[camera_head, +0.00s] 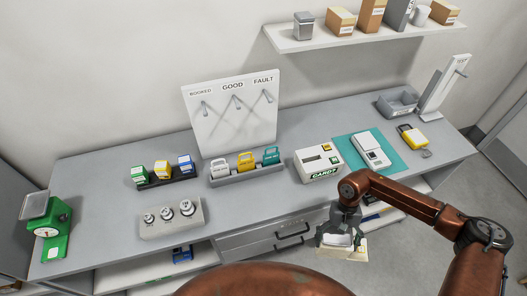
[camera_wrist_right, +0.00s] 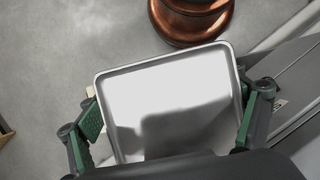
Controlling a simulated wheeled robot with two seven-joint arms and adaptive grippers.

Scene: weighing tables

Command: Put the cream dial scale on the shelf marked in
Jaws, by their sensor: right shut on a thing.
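The cream dial scale (camera_head: 352,253) hangs in my right gripper (camera_head: 341,234) in front of the table, low over the floor. Its dial cannot be made out. In the right wrist view its pale square pan (camera_wrist_right: 170,100) fills the space between the green-padded fingers (camera_wrist_right: 172,122), which are shut on the scale. Open shelf spaces show under the tabletop, a left one (camera_head: 135,276) and a right one (camera_head: 392,216) partly hidden behind my right arm. I cannot read a mark "in" on either. My left gripper is out of view.
Drawers (camera_head: 280,238) lie between the shelf spaces. A wall shelf (camera_head: 330,42) holds boxes.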

